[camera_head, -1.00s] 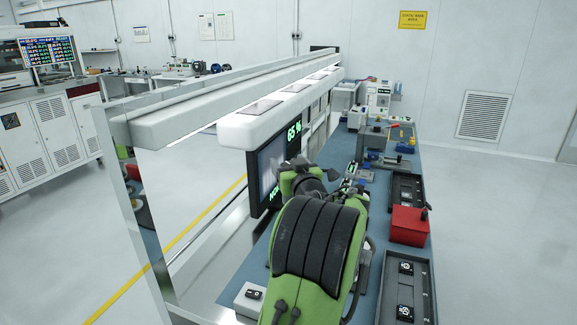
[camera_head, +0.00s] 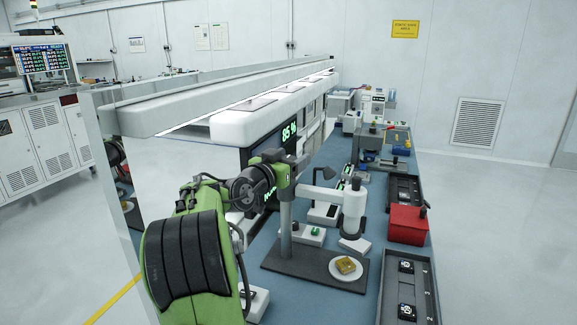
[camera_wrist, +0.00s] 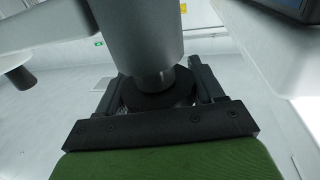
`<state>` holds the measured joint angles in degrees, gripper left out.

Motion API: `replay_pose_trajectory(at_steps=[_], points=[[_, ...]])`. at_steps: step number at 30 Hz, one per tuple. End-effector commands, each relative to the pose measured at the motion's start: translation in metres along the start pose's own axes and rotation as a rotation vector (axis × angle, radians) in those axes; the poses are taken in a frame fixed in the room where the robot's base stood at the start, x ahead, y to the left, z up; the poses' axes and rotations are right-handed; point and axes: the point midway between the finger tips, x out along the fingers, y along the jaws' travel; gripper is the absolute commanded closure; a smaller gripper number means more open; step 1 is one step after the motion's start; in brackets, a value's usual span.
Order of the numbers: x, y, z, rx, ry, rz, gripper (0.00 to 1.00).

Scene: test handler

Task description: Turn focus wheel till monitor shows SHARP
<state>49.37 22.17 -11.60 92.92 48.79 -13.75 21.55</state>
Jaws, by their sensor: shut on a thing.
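The microscope (camera_head: 353,205) stands on a dark base plate (camera_head: 315,268), its post beside my arm. In the wrist view, my gripper (camera_wrist: 160,88) has a jaw on each side of a dark round focus wheel (camera_wrist: 153,101), shut on it, below a grey cylinder (camera_wrist: 145,45). In the head view my green and black arm reaches to the microscope's upper part, and it hides the wheel and fingertips. The monitor (camera_head: 289,131) reads 85 % in green. Its lower green text is mostly behind my arm and cannot be read.
A white dish (camera_head: 334,272) with a gold chip (camera_head: 345,265) is on the base plate. A red box (camera_head: 408,226) and black trays (camera_head: 385,290) line the bench's right side. A long white light housing (camera_head: 235,125) overhangs the bench's left side.

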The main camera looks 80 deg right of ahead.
Motion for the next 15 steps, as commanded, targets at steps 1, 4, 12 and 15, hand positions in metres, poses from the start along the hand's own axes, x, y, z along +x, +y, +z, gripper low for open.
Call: replay_pose_trajectory(at_steps=[1, 4, 12, 15], points=[[-0.0005, -0.0035, 0.0019, -0.002, -0.002, 0.039, 0.63], [-0.0003, -0.0013, 0.0002, -0.005, -0.003, 0.135, 0.63], [-0.0008, 0.0042, -0.0042, -0.01, -0.003, 0.368, 0.63], [-0.0011, 0.0057, -0.0045, -0.009, -0.003, 0.436, 0.63]])
